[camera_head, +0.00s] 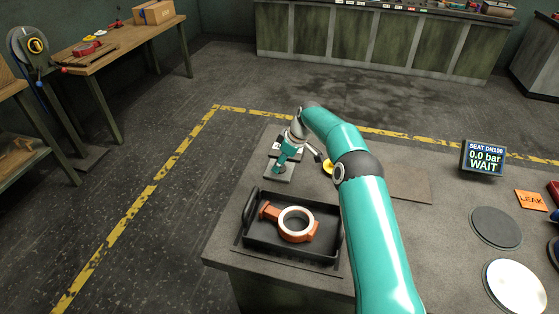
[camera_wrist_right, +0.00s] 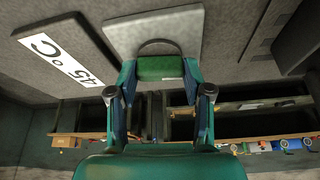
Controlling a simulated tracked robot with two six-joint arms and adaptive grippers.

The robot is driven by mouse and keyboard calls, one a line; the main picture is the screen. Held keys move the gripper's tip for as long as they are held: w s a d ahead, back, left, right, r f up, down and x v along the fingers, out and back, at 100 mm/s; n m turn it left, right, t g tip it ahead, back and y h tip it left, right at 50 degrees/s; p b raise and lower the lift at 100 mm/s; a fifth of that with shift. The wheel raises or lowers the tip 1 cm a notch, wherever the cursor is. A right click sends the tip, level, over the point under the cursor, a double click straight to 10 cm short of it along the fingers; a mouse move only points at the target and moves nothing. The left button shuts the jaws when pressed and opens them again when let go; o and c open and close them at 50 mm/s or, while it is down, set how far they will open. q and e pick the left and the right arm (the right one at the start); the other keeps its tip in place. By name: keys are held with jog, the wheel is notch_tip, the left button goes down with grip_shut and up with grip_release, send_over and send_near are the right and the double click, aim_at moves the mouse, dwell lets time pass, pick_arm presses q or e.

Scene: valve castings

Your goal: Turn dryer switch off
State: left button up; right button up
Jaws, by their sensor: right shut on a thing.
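My right gripper (camera_head: 284,163) reaches down at the far left part of the grey bench, over a small grey plate (camera_head: 279,177). In the right wrist view its two fingers (camera_wrist_right: 160,90) are closed on the sides of a green block-like piece (camera_wrist_right: 160,68), which I take for the dryer switch. That piece sits at the edge of a grey plate (camera_wrist_right: 155,28) with a dark arc on it. Beside it is a white label reading 45 °C (camera_wrist_right: 62,58). Which way the switch is set cannot be told. My left gripper is not in view.
A black tray (camera_head: 246,217) with an orange ring-shaped casting (camera_head: 274,212) stands on the bench in front of the gripper. A small yellow part (camera_head: 327,167) lies close by. A display (camera_head: 484,158) reads WAIT. Round discs (camera_head: 497,227) lie at the right.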

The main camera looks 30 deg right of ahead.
jog(key=shift+n+y+p, duration=0.3)
jog(key=shift+n+p, duration=0.15)
jog(key=shift+n, duration=0.35)
jog(key=shift+g, duration=0.3)
jog(key=o, duration=1.2)
jog(key=shift+c, duration=0.2)
jog(key=v, duration=1.2)
jog(key=shift+f, duration=0.1)
